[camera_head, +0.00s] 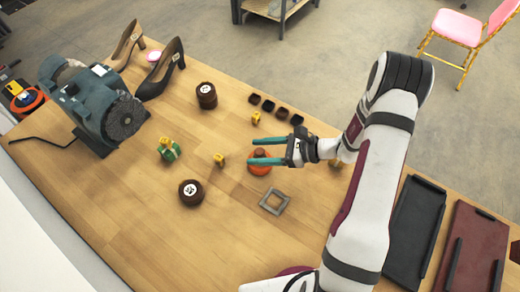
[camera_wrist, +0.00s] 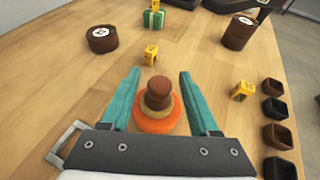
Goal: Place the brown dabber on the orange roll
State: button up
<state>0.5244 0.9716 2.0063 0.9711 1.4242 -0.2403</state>
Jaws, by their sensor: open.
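The brown dabber (camera_wrist: 158,92) stands upright over the orange roll (camera_wrist: 150,125) in the wrist view, with a tan base showing around its foot. It appears to rest on the roll's top. In the head view the orange roll (camera_head: 260,170) lies on the table, and the dabber (camera_head: 260,153) shows partly behind my teal fingers. My gripper (camera_head: 255,151) is open. In the wrist view its fingers (camera_wrist: 159,75) stand on either side of the dabber and roll, with a gap on both sides.
A grey square frame (camera_head: 274,202) lies close by. Yellow pieces (camera_head: 219,160) and dark round tubs (camera_head: 191,193) stand around. Several small dark cups (camera_head: 282,112) line the far edge. A teal machine (camera_head: 95,105) and high heels (camera_head: 162,70) are at left. The front left table is clear.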

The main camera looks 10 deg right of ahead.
jog(key=shift+s+d+r, duration=0.1)
jog(key=shift+d+r, duration=0.15)
jog(key=shift+d, duration=0.05)
jog(key=v, duration=1.1)
jog(key=s+a+r+n+g+h, duration=0.2)
jog(key=s+a+r+n+g, duration=0.35)
jog(key=a+r+n, duration=0.2)
jog(key=s+a+r+n+h, duration=0.2)
jog(key=s+n+h, duration=0.2)
jog(key=s, duration=0.3)
jog(key=s+a+r+n+h, duration=0.1)
jog(key=s+n+h, duration=0.3)
jog(key=s, duration=0.4)
jog(key=shift+a+r+n+h, duration=0.35)
jog(key=shift+r+n, duration=0.3)
jog(key=shift+r, duration=0.25)
